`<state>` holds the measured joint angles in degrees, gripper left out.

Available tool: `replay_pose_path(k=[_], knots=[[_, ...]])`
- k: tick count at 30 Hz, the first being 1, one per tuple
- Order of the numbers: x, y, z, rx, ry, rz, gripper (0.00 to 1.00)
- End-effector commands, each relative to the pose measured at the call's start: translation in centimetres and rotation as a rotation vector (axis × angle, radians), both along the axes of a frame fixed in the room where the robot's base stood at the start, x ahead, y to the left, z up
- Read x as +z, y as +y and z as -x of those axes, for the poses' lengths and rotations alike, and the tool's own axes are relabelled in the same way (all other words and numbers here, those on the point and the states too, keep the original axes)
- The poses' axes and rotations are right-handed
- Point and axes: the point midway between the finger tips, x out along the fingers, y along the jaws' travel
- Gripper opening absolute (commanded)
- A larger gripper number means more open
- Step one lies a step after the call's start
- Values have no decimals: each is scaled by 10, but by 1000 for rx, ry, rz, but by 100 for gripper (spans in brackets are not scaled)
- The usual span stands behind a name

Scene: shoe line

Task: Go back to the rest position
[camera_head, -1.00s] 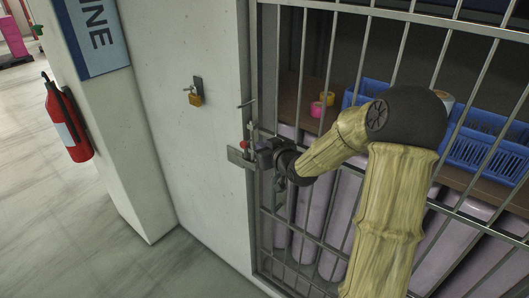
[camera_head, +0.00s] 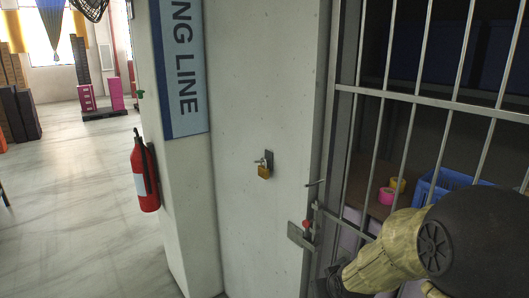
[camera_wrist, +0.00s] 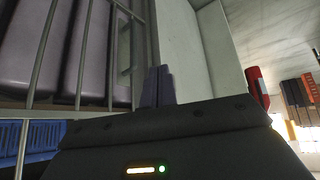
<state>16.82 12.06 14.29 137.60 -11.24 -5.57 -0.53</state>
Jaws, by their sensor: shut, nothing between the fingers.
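My gripper (camera_wrist: 157,88) shows in the wrist view with its two dark fingers together and nothing between them. It is in front of the barred gate (camera_wrist: 75,105) and the pale wall. In the head view my arm comes in from the lower right, and its dark end sits low beside the gate latch (camera_head: 304,234). The fingertips are hidden in the head view. The barred gate (camera_head: 433,97) stands at the right. A brass padlock (camera_head: 264,172) hangs on a wall hook left of the gate.
A red fire extinguisher (camera_head: 144,175) hangs on the wall's left side, below a blue sign (camera_head: 181,65). Behind the bars are a blue basket (camera_head: 447,182) and a pink tape roll (camera_head: 387,196). The floor (camera_head: 75,220) at the left is clear.

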Motion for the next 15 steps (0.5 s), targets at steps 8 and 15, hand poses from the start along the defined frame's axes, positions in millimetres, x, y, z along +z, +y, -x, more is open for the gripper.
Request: replay_pose_path(k=[8,15], knots=[[-9,13,122,-118,349,-15,0],[-10,15,142,-138,408,-30,0]])
